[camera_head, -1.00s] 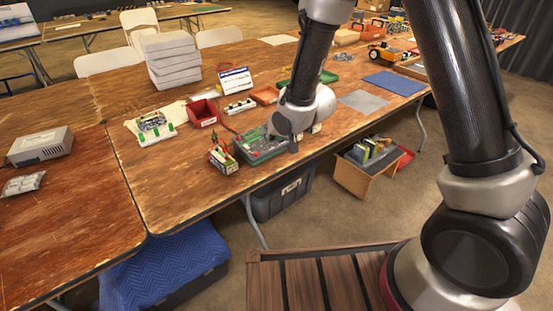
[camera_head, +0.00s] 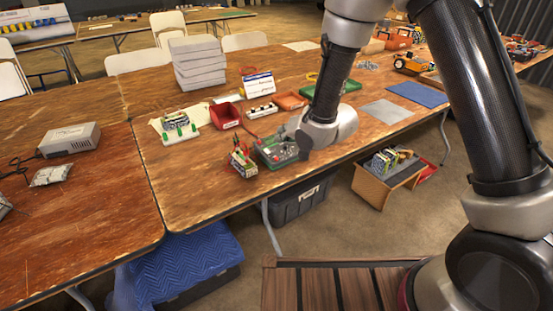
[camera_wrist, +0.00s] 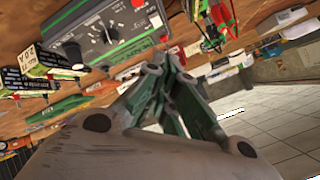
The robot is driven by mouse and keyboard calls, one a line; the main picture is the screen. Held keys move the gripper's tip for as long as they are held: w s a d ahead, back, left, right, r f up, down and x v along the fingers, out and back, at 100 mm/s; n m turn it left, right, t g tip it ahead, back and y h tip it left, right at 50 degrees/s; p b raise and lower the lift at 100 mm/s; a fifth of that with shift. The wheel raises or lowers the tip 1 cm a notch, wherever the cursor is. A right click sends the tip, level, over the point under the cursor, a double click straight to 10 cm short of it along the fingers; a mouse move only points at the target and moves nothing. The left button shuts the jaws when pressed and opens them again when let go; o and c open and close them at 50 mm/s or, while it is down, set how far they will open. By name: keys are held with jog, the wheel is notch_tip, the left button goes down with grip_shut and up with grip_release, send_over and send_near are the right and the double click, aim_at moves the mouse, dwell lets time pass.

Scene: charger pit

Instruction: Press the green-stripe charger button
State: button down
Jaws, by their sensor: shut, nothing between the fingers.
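A dark charger box with a green edge stripe (camera_head: 275,152) sits near the front edge of the wooden table, just left of my wrist in the head view. In the wrist view the charger's grey face (camera_wrist: 105,32) fills the upper left, with a black knob, small sockets and red parts. Which part is the button is too small to tell surely. My gripper (camera_wrist: 172,68) is shut and empty, its fingers pointing toward the charger's lower right edge. Contact cannot be told. In the head view my wrist mostly hides the fingers.
A small battery pack with red and green leads (camera_head: 242,162) stands close left of the charger. A red bin (camera_head: 226,116) and a white-blue card (camera_head: 259,84) stand behind. A green tray and grey mat (camera_head: 387,111) lie to the right.

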send_over(280, 160)
jog(key=shift+f, duration=2.85)
jog(key=shift+f, duration=0.4)
jog(key=shift+w+f, duration=0.1)
jog(key=shift+f, duration=0.25)
jog(key=shift+r, duration=0.75)
jog(key=r, duration=0.3)
jog(key=s+r, duration=0.1)
jog(key=r, duration=0.1)
jog(key=shift+d, duration=0.3)
